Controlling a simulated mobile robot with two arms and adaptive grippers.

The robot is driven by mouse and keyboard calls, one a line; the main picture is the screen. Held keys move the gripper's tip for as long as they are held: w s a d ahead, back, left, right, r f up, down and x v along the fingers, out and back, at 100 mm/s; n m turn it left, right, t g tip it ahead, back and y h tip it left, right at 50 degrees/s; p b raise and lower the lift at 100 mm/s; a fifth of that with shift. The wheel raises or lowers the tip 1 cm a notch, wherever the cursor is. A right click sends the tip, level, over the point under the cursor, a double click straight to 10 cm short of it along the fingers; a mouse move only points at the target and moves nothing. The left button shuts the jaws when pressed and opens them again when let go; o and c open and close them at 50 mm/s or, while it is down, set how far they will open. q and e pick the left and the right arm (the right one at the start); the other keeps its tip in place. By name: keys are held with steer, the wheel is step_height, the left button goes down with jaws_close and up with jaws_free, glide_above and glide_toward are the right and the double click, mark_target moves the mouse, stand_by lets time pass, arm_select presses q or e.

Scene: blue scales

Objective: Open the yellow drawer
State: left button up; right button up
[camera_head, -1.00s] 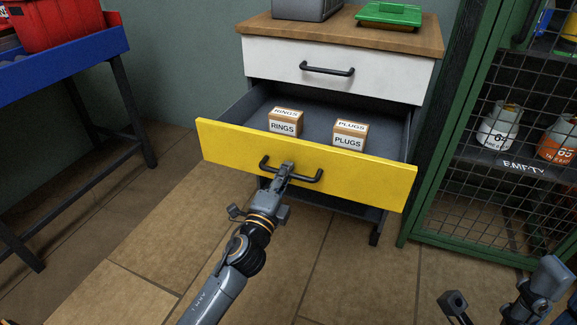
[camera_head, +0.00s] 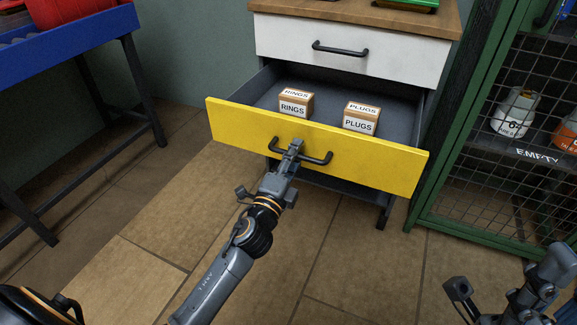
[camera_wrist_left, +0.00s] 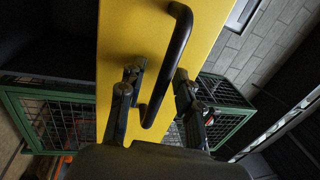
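The yellow drawer (camera_head: 375,163) stands pulled out of the cabinet, with its inside showing. Its black bar handle (camera_head: 318,159) is on the front panel, and it also shows in the left wrist view (camera_wrist_left: 179,42). My left gripper (camera_head: 292,150) is at the handle's middle. In the left wrist view its two fingers (camera_wrist_left: 158,85) are apart, one on each side of the bar, with gaps visible. Whether either finger touches the bar is unclear. My right gripper (camera_head: 505,285) is at the lower right, away from the drawer; its fingertips are not clear.
A RINGS box (camera_head: 295,104) and a PLUGS box (camera_head: 360,118) sit in the drawer. A closed white drawer (camera_head: 400,63) is above. A green mesh cage (camera_head: 500,185) stands close at the right, a blue table (camera_head: 85,35) at the left.

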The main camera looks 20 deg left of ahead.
arm_select(q)
steer(key=s+f, duration=0.2)
steer(key=s, duration=0.9)
steer(key=shift+s+a, duration=0.2)
steer(key=shift+s, duration=0.05)
steer(key=shift+f, duration=0.1)
